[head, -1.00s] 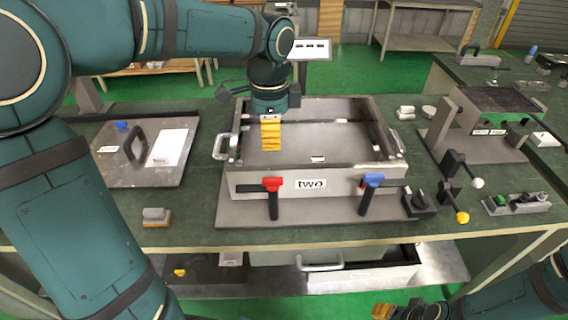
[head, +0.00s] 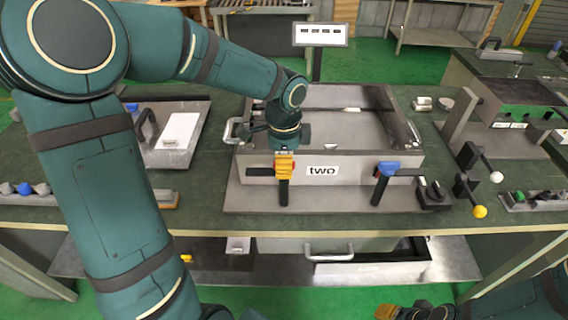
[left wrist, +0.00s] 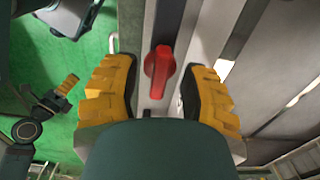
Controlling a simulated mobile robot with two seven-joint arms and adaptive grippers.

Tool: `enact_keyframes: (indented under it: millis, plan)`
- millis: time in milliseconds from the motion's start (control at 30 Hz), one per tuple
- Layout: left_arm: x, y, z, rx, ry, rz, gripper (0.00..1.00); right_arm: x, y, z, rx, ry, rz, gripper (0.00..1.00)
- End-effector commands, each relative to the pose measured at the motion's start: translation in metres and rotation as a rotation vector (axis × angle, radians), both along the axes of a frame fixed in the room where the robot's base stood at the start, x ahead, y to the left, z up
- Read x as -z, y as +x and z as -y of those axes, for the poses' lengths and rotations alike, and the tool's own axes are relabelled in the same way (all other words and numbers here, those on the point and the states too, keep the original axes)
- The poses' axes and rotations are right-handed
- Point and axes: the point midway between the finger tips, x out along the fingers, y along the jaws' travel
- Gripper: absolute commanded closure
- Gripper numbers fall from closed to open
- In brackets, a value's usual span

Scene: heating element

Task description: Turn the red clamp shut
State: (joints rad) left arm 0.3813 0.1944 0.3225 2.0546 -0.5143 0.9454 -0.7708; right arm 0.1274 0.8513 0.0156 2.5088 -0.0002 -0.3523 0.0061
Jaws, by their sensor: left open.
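The red clamp (left wrist: 158,70) shows in the left wrist view, between the two yellow fingers of my left gripper (left wrist: 165,88). The fingers are spread, with a gap on each side of the red handle. In the head view my left gripper (head: 285,165) is at the front left of the metal box marked "two" (head: 350,168) and hides most of the red clamp. The clamp's black stem (head: 284,193) hangs below the fingers. My right gripper (head: 405,311) is at the bottom edge of the head view, away from the box; its jaws are unclear.
Levers with a yellow ball (head: 480,211) and a white ball (head: 496,177) stand farther right. A plate with a black handle (head: 185,135) lies left of the box.

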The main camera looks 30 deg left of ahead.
Motion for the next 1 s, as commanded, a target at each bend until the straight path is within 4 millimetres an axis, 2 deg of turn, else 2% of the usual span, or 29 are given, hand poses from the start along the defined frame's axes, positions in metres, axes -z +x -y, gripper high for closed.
enact_keyframes:
  millis: [267, 300, 433, 1000]
  plan:
    - [0.0018, -0.0001, 0.0001, 0.000, 0.000, 0.000, 0.56, 0.0001, -0.0003, -0.0001, 0.000, 0.000, -0.001, 0.54]
    - [0.0018, -0.0001, 0.0001, 0.000, 0.000, 0.000, 0.53, 0.0001, -0.0004, -0.0001, 0.000, 0.000, -0.001, 0.54]
    - [0.0017, -0.0001, 0.0001, 0.001, 0.000, 0.000, 0.99, 0.0002, -0.0003, 0.0000, 0.000, 0.000, -0.001, 0.54]
    - [0.0013, -0.0008, 0.0005, 0.041, -0.001, -0.003, 1.00, -0.0051, 0.0011, 0.0002, 0.002, 0.000, 0.002, 0.54]
